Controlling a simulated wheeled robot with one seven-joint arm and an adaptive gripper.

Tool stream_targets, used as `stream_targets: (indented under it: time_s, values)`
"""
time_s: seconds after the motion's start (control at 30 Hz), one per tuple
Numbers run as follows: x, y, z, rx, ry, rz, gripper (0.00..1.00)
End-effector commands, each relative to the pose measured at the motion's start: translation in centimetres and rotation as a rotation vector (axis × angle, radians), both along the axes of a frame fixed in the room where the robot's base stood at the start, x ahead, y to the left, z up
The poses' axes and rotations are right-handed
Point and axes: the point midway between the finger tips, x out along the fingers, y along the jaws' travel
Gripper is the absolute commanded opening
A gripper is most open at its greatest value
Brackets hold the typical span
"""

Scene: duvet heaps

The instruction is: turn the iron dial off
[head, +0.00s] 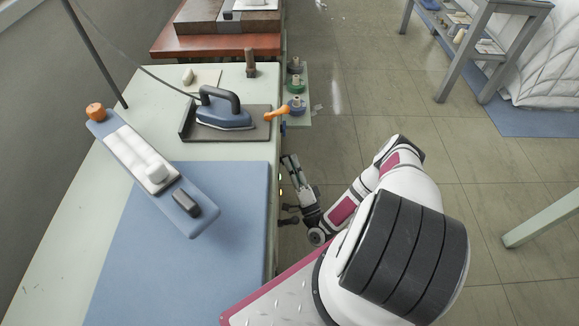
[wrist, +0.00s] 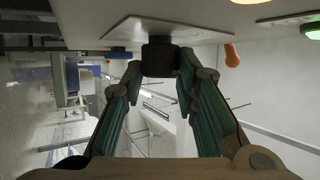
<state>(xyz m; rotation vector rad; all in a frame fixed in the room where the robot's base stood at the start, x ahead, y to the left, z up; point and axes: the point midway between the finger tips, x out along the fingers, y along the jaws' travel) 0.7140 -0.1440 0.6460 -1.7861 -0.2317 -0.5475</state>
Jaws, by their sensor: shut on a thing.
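The iron dial is a dark round knob (wrist: 158,57) on a pale square plate (wrist: 125,31), seen in the wrist view. My gripper (wrist: 160,66) has its two teal-padded fingers closed on the knob from both sides. In the head view my gripper (head: 285,183) is at the right side edge of the ironing table, and the dial cannot be made out there. The blue iron (head: 225,120) with a dark handle sits on a dark rest (head: 195,132) on the table.
A blue sleeve board (head: 205,217) and a blue mat (head: 240,235) lie on the table (head: 60,270). An orange-handled part (head: 277,113) juts from the table edge near spools (head: 296,87).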

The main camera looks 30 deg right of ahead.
Motion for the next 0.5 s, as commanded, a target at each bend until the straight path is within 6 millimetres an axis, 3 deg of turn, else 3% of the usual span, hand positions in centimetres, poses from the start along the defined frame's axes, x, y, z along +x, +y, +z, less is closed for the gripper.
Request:
stream_targets:
  time_s: [0.5]
  values:
    - [0.11,-0.17,-0.05,-0.038,-0.050,-0.003,0.00]
